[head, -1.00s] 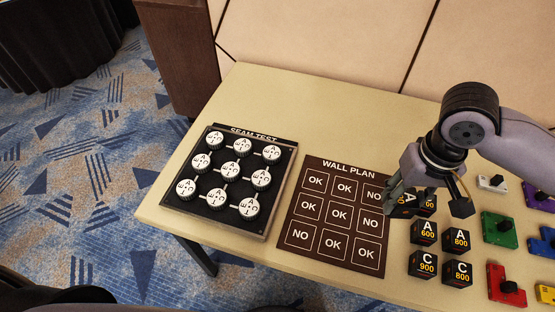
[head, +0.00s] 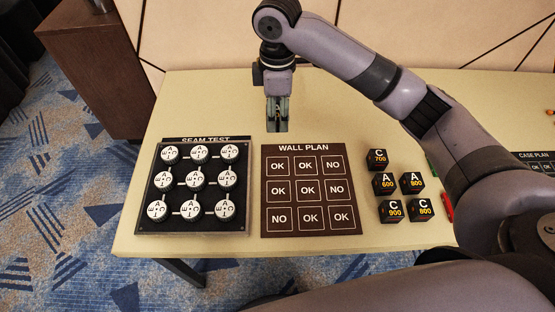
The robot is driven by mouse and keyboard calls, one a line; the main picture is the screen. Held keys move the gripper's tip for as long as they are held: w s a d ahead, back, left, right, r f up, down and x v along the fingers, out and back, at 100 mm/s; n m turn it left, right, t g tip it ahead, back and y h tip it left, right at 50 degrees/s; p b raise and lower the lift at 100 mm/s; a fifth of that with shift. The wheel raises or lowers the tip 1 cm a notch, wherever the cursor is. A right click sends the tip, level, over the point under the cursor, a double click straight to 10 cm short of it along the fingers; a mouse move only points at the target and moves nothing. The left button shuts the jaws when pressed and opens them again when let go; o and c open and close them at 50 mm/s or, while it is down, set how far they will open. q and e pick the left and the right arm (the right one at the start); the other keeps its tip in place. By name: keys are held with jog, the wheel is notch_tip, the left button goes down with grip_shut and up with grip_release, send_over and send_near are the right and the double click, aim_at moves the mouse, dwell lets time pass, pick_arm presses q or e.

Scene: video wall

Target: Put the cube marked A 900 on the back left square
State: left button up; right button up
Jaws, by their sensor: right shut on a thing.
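My right gripper (head: 277,122) points down above the bare table behind the wall plan, shut, with its fingers hiding nearly all of what they hold. The cube marked A 900 is not readable anywhere; it is absent from the remaining black cubes. The dark brown wall plan (head: 264,208) lies flat with rows of OK and NO squares. Its back left square (head: 279,167) reads OK and is empty. The gripper is behind this square, apart from it. My left gripper is not in view.
Black cubes C 700 (head: 377,159), A 600 (head: 384,183), A 800 (head: 411,183), C 900 (head: 391,211) and C 800 (head: 420,209) stand right of the plan. The seam test board (head: 240,220) with white discs lies left. My right arm covers the table's right side.

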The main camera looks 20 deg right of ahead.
notch_tip(320, 180, down, 12)
jog(key=shift+f, duration=0.75)
jog(key=shift+d+f, duration=0.1)
jog(key=shift+f, duration=1.95)
jog(key=shift+f, duration=0.1)
jog(key=o, duration=1.2)
notch_tip(320, 180, up, 12)
jog(key=shift+r, duration=0.15)
